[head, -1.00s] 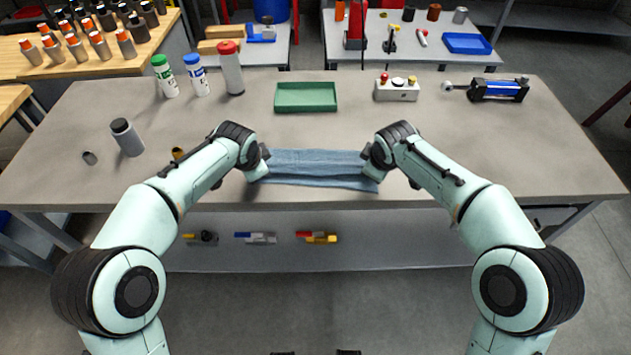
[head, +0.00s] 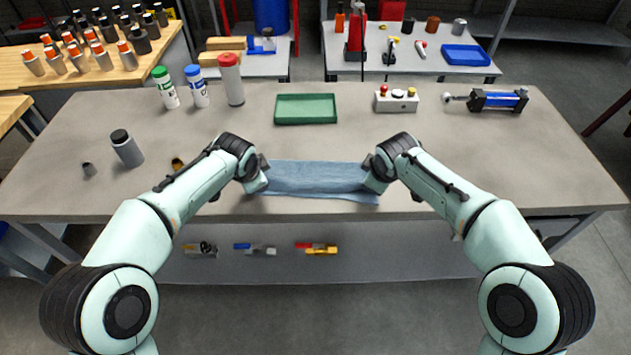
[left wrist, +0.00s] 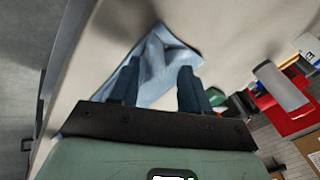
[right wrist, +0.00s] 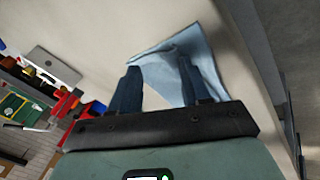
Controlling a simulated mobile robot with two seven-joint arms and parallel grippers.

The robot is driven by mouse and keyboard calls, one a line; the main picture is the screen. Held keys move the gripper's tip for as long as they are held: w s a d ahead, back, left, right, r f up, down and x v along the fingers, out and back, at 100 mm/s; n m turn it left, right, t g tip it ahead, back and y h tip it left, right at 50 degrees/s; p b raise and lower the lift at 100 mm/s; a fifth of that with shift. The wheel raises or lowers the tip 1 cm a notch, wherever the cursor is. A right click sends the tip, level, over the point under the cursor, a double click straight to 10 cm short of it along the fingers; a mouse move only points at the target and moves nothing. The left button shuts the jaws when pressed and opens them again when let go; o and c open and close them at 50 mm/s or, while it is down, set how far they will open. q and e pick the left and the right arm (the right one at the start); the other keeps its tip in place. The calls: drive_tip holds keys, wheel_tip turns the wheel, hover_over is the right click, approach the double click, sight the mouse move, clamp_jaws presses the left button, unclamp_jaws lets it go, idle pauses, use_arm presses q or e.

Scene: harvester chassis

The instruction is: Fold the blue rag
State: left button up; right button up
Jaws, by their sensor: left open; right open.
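The blue rag (head: 315,178) lies on the grey table near its front edge, as a wide strip between my two grippers. My left gripper (head: 262,177) is at the rag's left end and my right gripper (head: 371,176) at its right end. In the left wrist view the fingers (left wrist: 158,88) are apart, with the rag (left wrist: 160,55) beyond and between them. In the right wrist view the fingers (right wrist: 160,85) are also apart, with the rag (right wrist: 175,60) between and beyond them. Whether the fingers touch the cloth is unclear.
A green tray (head: 305,109) lies behind the rag. A button box (head: 397,100) and a blue cylinder device (head: 490,101) stand at the back right. Several bottles, including a grey one (head: 127,149), stand at the left. The table's right side is clear.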

use_arm(q)
drive_tip(key=s+v, duration=0.1)
drive_tip(key=v, duration=0.8)
drive_tip(key=shift+s, duration=0.15)
use_arm(e)
drive_tip(key=s+v, duration=0.1)
drive_tip(key=v, duration=0.8)
drive_tip(key=shift+s, duration=0.15)
use_arm(q)
drive_tip(key=shift+r, duration=0.1)
drive_tip(key=shift+c, duration=0.3)
use_arm(e)
drive_tip(key=shift+r, duration=0.1)
drive_tip(key=shift+c, duration=0.3)
